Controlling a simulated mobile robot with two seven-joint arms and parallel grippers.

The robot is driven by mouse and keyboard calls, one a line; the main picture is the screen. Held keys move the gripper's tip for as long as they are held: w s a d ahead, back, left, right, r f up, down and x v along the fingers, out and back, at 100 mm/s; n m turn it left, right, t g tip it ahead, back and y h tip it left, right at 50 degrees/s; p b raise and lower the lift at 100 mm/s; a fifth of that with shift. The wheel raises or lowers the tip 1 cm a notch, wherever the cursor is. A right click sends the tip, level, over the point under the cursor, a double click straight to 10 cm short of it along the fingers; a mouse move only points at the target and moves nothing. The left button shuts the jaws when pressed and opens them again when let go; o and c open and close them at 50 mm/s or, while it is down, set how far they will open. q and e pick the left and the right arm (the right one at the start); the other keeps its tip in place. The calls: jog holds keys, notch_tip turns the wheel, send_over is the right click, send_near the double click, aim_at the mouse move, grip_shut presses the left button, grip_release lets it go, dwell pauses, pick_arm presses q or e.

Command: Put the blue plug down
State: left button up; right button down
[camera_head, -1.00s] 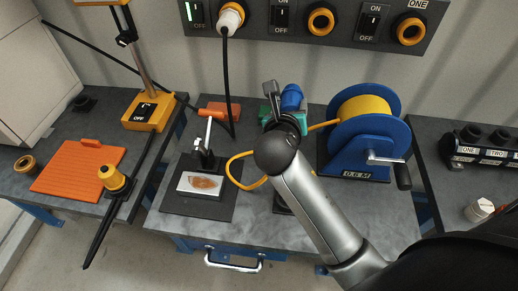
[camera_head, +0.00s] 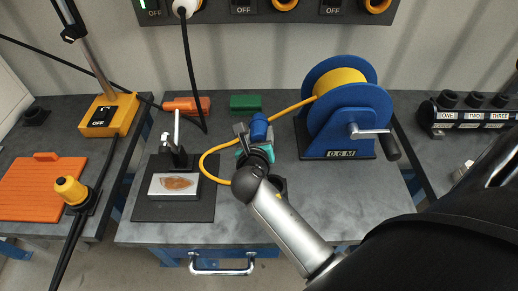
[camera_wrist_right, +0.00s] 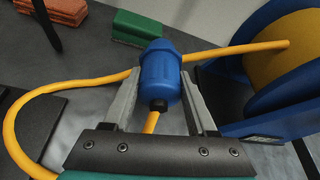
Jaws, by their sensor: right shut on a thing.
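The blue plug (camera_head: 259,127) is in my right gripper (camera_head: 250,143) above the middle of the grey bench (camera_head: 330,195). In the right wrist view the plug (camera_wrist_right: 160,76) sits between the two grey fingers of that gripper (camera_wrist_right: 160,98), one on each side. A yellow cable (camera_head: 206,165) runs from the plug in a loop and on to the blue reel (camera_head: 347,118). I cannot tell whether the plug touches the bench. My left gripper is not in view.
A green block (camera_head: 245,103) and an orange block (camera_head: 186,105) lie at the back of the bench. A stand with a white plate (camera_head: 156,187) is on the left. The reel's crank handle (camera_head: 390,145) juts out right. The bench front is mostly clear.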

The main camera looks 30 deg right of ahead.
notch_tip(320, 180, down, 4)
jog(key=shift+f+b, duration=0.2)
jog(key=shift+b, duration=0.95)
jog(key=shift+r, duration=0.1)
jog(key=shift+c, duration=1)
grip_release()
jog(key=shift+s+a, duration=0.1)
jog(key=shift+s, duration=0.05)
jog(key=p+v, duration=0.3)
jog(key=v, duration=0.8)
jog(key=shift+s+a+r, duration=0.15)
jog(key=shift+s+r, duration=0.1)
